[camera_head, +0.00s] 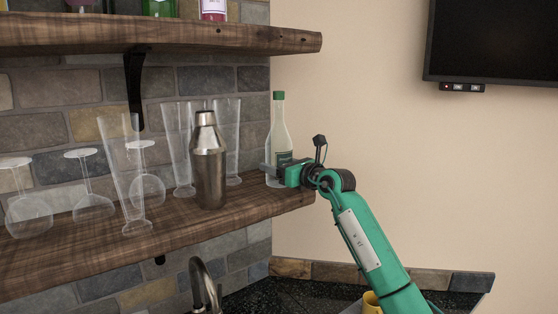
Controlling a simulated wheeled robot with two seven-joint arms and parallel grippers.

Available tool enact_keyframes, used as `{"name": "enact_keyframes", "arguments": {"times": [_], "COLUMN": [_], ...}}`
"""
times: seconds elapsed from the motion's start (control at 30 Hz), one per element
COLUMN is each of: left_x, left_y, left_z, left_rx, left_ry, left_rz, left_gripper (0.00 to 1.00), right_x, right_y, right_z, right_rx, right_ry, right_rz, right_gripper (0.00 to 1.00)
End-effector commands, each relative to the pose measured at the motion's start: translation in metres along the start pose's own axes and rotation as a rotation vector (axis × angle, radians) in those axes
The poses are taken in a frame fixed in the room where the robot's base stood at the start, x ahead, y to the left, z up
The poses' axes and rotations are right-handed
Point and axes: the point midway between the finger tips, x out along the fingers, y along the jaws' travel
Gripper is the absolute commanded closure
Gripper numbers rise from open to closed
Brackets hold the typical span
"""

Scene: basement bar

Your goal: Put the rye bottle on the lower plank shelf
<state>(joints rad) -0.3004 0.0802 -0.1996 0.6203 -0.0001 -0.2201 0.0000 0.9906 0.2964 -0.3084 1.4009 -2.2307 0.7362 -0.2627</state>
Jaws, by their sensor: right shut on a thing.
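The rye bottle (279,131) is clear, with a green cap and a dark label. It is upright at the right end of the lower plank shelf (180,225), near the wall. Its base is partly hidden by my right gripper (277,174), so I cannot tell whether it touches the wood. The right gripper is shut on the bottle's lower part, with its arm reaching up from the lower right. My left gripper is not in view.
A steel shaker (208,165) stands left of the bottle, with tall clear glasses (176,140) around it. Upside-down stemmed glasses (92,205) stand farther left. An upper shelf (160,37) holds more bottles. A tap (203,285) rises below. A screen (495,40) hangs at right.

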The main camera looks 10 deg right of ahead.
Motion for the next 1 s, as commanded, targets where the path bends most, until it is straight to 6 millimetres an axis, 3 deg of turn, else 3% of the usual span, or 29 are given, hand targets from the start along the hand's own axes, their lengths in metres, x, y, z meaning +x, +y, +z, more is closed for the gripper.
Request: {"name": "enact_keyframes", "arguments": {"times": [0.37, 0.4, 0.5, 0.87, 1.0], "left_x": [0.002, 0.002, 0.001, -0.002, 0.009], "left_y": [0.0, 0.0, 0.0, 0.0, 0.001], "left_z": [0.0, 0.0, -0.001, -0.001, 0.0], "left_rx": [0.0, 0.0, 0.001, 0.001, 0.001], "left_ry": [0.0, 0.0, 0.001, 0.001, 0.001], "left_rz": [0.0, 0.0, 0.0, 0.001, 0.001], "left_gripper": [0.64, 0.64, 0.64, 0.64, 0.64], "right_x": [0.0, 0.0, 0.0, 0.0, -0.016], "right_y": [0.0, 0.0, 0.0, 0.0, -0.002], "right_z": [-0.003, -0.005, -0.004, 0.001, -0.004], "right_rx": [0.0, 0.001, 0.001, 0.001, -0.001], "right_ry": [-0.002, 0.0, 0.0, 0.0, -0.002], "right_rz": [0.0, 0.0, 0.0, 0.0, -0.002], "right_gripper": [0.68, 0.32, 0.12, 0.12, 0.12]}}
